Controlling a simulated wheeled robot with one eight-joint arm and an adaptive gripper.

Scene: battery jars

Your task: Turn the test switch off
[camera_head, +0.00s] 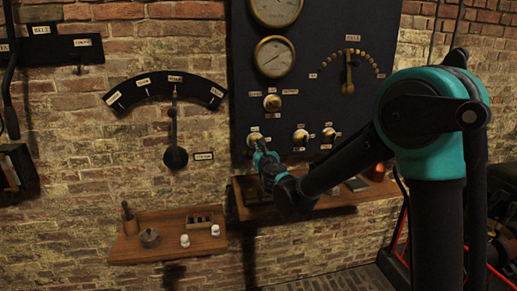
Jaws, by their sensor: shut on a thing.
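My arm reaches from the right to the dark panel (325,80). My gripper (257,145) is at the panel's lower left, shut on a small round switch (254,136) that it partly covers. The switch's lever and exact setting are hidden. Two similar switches, one in the middle (300,136) and one on the right (329,134), sit in the same row. Another switch (272,102) sits above. Small plates label each one, but the lettering is too small to read surely, so I cannot tell which is marked test.
Two round gauges, upper (276,10) and lower (273,57), and a lever dial (348,75) are higher on the panel. A wooden ledge (335,200) runs below it. A wall lever (174,140) hangs left, above a small wooden shelf (130,248) with several objects.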

